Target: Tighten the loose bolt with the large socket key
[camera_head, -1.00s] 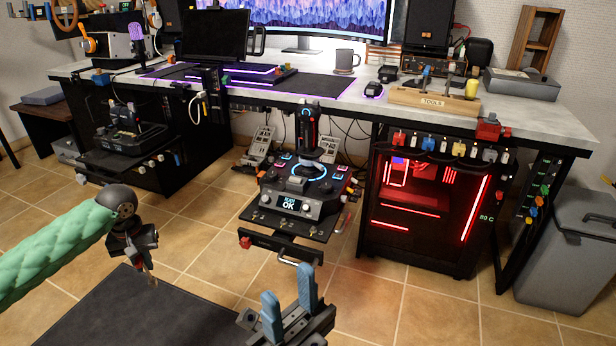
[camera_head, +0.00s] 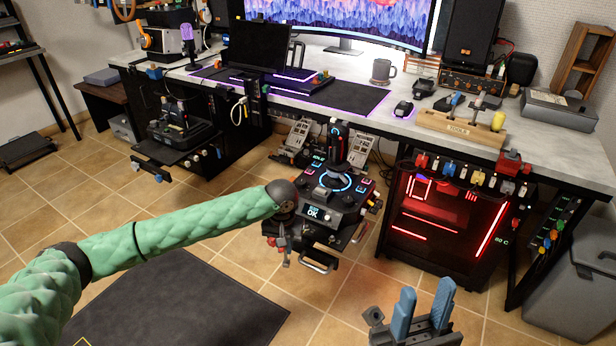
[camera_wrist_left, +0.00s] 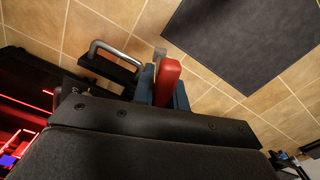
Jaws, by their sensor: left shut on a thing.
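My left gripper (camera_head: 284,250) hangs beside the front left edge of the joystick console (camera_head: 330,200). In the left wrist view its blue fingers (camera_wrist_left: 162,88) are shut on a red-handled tool (camera_wrist_left: 168,82), with a grey metal piece showing just beyond. This may be the large socket key; its size and tip cannot be made out. The loose bolt cannot be made out; small bolt-like parts on the console are partly hidden by the left hand. My right gripper (camera_head: 422,314) is open and empty, its blue fingers apart, low in front of the desk.
A metal handle (camera_head: 320,262) juts from the console's front and also shows in the left wrist view (camera_wrist_left: 112,48). A red-lit PC case (camera_head: 440,215) stands right of the console. A wooden tools rack (camera_head: 462,131) is on the desk. A dark mat (camera_head: 180,305) covers the floor at front.

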